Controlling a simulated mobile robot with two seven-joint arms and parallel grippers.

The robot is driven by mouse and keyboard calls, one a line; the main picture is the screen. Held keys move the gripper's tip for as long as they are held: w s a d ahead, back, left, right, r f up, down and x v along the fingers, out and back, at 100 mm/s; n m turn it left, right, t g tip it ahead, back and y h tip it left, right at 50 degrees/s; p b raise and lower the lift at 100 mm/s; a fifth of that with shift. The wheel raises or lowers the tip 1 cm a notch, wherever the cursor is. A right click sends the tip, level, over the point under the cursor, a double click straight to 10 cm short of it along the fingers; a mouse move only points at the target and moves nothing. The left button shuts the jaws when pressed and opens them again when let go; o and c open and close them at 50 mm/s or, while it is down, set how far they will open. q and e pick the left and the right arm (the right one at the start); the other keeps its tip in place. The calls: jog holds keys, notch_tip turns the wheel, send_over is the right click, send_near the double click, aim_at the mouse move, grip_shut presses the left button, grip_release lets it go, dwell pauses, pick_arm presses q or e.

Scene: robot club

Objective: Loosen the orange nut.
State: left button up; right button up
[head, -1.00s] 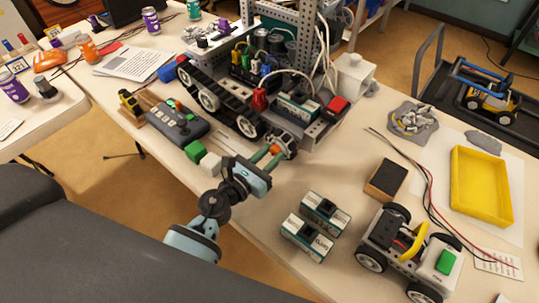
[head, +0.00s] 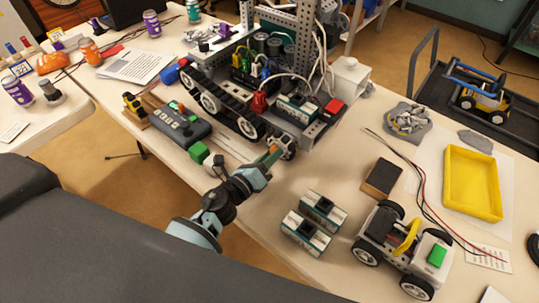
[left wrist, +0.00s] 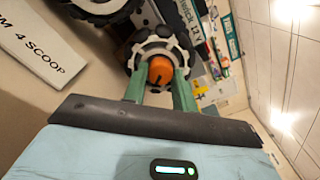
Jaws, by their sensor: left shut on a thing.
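The orange nut (left wrist: 161,71) sits at the middle of a dark wheel with a pale toothed hub (left wrist: 150,47) in the left wrist view. My left gripper (left wrist: 160,84) is shut on the nut, with one green finger on each side of it. In the head view my left gripper (head: 276,154) reaches the near front wheel of the large tracked robot (head: 240,108), and its fingers largely hide the nut there. My right gripper is not in view.
Battery packs (head: 314,222) and a small wheeled robot (head: 402,247) stand to the right of my left arm. A green block (head: 199,152) and a grey controller (head: 180,124) lie to its left. A yellow tray (head: 473,183) lies further right.

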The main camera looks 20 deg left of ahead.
pick_arm(q)
jog(key=n+p, duration=0.1)
jog(key=n, duration=0.4)
jog(key=shift+r+n, duration=0.1)
jog(key=shift+n, duration=0.2)
jog(key=n+p, duration=0.1)
jog(key=n, duration=0.4)
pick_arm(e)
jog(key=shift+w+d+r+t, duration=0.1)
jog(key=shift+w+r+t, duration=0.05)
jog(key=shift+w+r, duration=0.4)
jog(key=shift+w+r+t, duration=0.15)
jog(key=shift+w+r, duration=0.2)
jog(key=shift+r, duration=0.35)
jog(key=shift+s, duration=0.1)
pick_arm(q)
jog(key=o, duration=1)
jog(key=shift+c, duration=0.2)
jog(key=v, duration=0.7)
jog(key=shift+s, duration=0.1)
jog(key=shift+s+a, duration=0.15)
jog(key=shift+s, duration=0.15)
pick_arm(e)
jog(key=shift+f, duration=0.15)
